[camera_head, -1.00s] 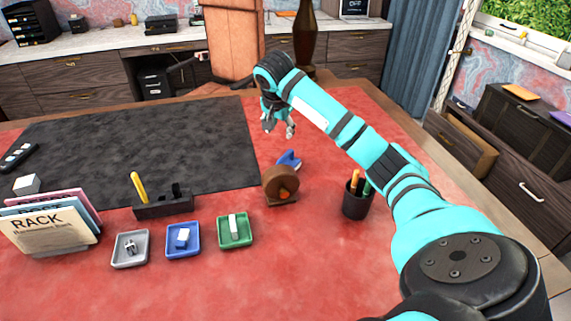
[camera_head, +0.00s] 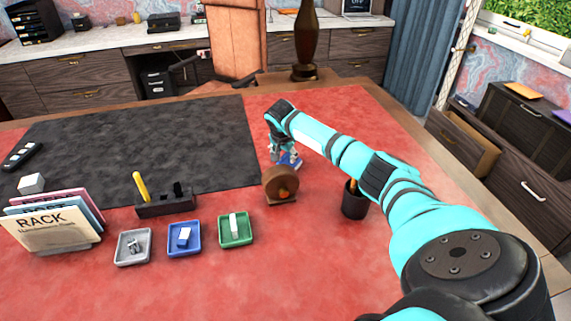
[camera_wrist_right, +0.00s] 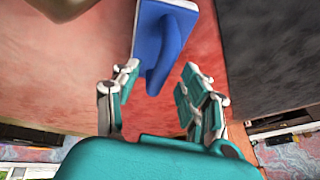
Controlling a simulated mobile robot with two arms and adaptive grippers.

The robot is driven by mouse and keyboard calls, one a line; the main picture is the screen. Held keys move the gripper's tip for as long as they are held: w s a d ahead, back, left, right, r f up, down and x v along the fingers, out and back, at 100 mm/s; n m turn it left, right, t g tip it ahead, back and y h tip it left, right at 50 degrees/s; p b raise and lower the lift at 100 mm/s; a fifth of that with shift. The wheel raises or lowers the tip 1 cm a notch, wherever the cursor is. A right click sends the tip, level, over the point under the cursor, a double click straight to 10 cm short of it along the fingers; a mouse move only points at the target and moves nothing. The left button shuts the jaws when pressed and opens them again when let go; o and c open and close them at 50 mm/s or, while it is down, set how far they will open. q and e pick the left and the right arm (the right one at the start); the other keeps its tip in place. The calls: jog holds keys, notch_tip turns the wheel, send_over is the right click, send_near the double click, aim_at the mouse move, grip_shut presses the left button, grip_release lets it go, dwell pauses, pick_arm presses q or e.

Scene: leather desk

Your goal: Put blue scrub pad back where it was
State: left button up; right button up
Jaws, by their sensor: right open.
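The blue scrub pad (camera_head: 291,162) lies on the red desk top behind a round brown holder. In the right wrist view the blue pad (camera_wrist_right: 161,40), with a raised blue ridge, reaches between my fingers. My right gripper (camera_head: 284,154) is low over the pad and partly hides it in the head view. In the wrist view my right gripper (camera_wrist_right: 158,85) is open, with one finger on each side of the pad's near end. Whether a finger touches it I cannot tell. My left gripper is out of view.
The brown holder (camera_head: 281,183) stands just in front of the pad. A black pen cup (camera_head: 354,203) stands to the right, under my arm. Grey (camera_head: 133,247), blue (camera_head: 184,253) and green (camera_head: 235,243) trays line the front. A dark mat (camera_head: 140,140) covers the left.

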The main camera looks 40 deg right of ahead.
jog(key=shift+x, duration=1.15)
grip_shut()
jog(key=shift+r, duration=0.1)
